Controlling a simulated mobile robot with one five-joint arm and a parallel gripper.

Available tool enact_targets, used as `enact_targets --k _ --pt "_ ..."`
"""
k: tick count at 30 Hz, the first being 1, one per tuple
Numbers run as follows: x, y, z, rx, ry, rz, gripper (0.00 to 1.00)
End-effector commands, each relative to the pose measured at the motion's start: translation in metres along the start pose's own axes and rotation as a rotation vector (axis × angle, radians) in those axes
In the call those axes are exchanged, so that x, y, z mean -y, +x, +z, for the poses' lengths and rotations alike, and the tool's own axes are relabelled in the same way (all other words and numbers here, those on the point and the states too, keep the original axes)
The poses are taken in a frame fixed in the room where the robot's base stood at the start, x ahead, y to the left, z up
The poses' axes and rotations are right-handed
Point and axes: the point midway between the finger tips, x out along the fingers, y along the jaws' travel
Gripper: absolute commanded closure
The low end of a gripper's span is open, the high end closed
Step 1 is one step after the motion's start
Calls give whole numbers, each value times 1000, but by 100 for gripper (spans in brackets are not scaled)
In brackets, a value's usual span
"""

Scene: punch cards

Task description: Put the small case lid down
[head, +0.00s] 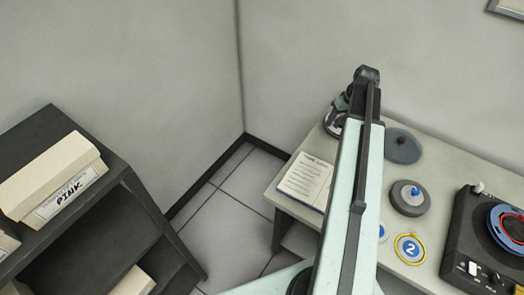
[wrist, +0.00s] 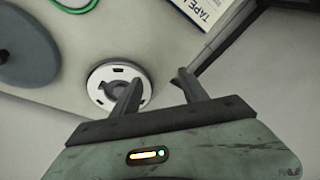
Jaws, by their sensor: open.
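My gripper (wrist: 158,77) is open, its two fingers apart with bare table between them in the wrist view. A small round disc (wrist: 97,85), pale-rimmed with dark slots and a grey centre knob, lies flat on the table by the left finger. It looks like the small case lid, but I cannot be sure. The left finger overlaps its right side in the picture; whether they touch is unclear. In the head view my gripper (head: 338,108) is at the far left part of the table, and my arm hides much around it.
The pale table (head: 438,165) holds a larger blue-grey disc (head: 403,147), a round grey case with a blue centre (head: 410,198), a yellow-ringed "2" disc (head: 410,248), a black machine (head: 475,240) and an open booklet (head: 306,181). A dark shelf with boxes (head: 62,180) stands left.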

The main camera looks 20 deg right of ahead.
Motion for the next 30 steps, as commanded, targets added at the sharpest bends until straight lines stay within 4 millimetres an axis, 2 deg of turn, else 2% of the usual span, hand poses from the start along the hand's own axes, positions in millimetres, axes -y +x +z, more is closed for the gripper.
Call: enact_targets --k 1,2,3,5,6,9,12,15,17,30 --pt "66 8 -2 35 -28 -8 49" --pt "100 12 -3 56 -36 -9 49" --pt "145 17 -1 84 -45 -7 49" --pt "208 22 7 123 -59 2 49" --pt "246 25 15 146 -67 11 49" --pt "320 27 39 188 -83 38 49" --pt "366 27 59 211 -90 64 49" --pt "384 27 70 222 -94 79 49" --pt "388 27 72 224 -92 82 49" --pt "388 27 70 224 -91 81 49"
